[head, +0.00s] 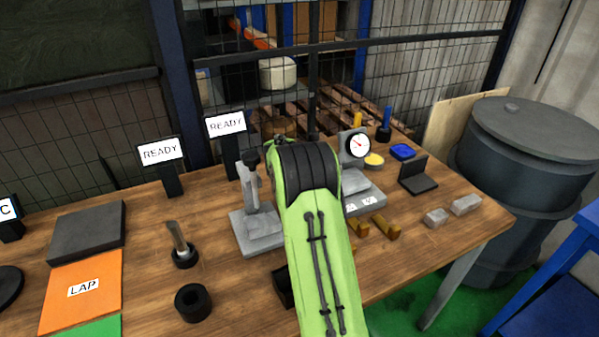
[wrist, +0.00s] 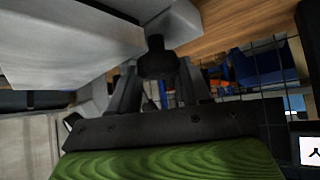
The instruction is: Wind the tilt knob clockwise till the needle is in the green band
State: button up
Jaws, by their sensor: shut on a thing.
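In the wrist view a dark round knob (wrist: 156,60) sits beside a pale grey block, on a short stem. My gripper (wrist: 160,82) has its two dark fingers on either side of this knob and is shut on it. In the head view my green arm hides the gripper and the knob.
A grey stand (head: 258,228) with an upright lever is close left of my arm. Two READY signs (head: 161,152) stand behind. Brass pieces (head: 386,227) and grey blocks (head: 466,204) lie to the right. A black ring (head: 193,302) lies front left. A wire mesh fence closes the back.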

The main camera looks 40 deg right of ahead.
jog(key=o, duration=1.1)
jog(key=shift+c, duration=0.2)
jog(key=p+v, duration=0.2)
jog(key=v, duration=1.3)
jog(key=shift+s+a+r, duration=0.2)
jog(key=shift+a+r, duration=0.05)
